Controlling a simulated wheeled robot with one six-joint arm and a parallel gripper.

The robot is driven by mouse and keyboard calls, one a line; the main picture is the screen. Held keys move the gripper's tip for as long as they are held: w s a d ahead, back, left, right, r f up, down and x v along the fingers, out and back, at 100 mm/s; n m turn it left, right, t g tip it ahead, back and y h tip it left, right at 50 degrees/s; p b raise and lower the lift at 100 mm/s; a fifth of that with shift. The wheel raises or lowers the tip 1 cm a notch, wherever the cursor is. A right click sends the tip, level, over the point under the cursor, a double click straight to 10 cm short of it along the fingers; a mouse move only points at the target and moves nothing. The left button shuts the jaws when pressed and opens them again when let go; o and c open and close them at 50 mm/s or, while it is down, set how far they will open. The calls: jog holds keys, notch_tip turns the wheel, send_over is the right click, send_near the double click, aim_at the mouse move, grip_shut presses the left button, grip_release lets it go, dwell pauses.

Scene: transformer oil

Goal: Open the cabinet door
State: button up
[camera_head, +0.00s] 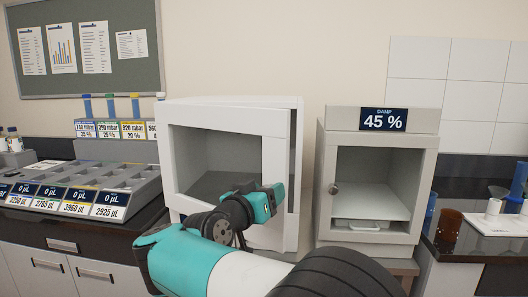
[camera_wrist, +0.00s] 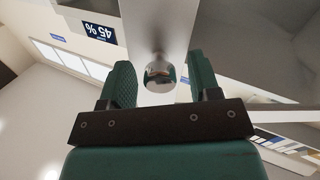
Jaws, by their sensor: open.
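The white cabinet (camera_head: 225,120) stands in the middle of the head view, with a large window in its framed door (camera_head: 276,160). A dark gap shows along the door's right edge, and the door looks slightly ajar. My gripper (camera_head: 268,198) is at the right side of this door. In the wrist view, a round shiny knob (camera_wrist: 160,73) on the pale door strip (camera_wrist: 155,25) sits between the two open fingers of my gripper (camera_wrist: 160,75). Space shows on both sides of the knob. In the head view my gripper hides the knob.
A second grey cabinet (camera_head: 327,150) marked "DAMP 45 %" stands close on the right, with its own knob (camera_head: 334,189). A grey sample rack (camera_head: 125,178) is on the left counter. A brown beaker (camera_head: 449,225) and glassware stand at right.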

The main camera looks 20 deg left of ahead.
notch_tip(320, 180, up, 20)
jog(key=p, duration=0.7)
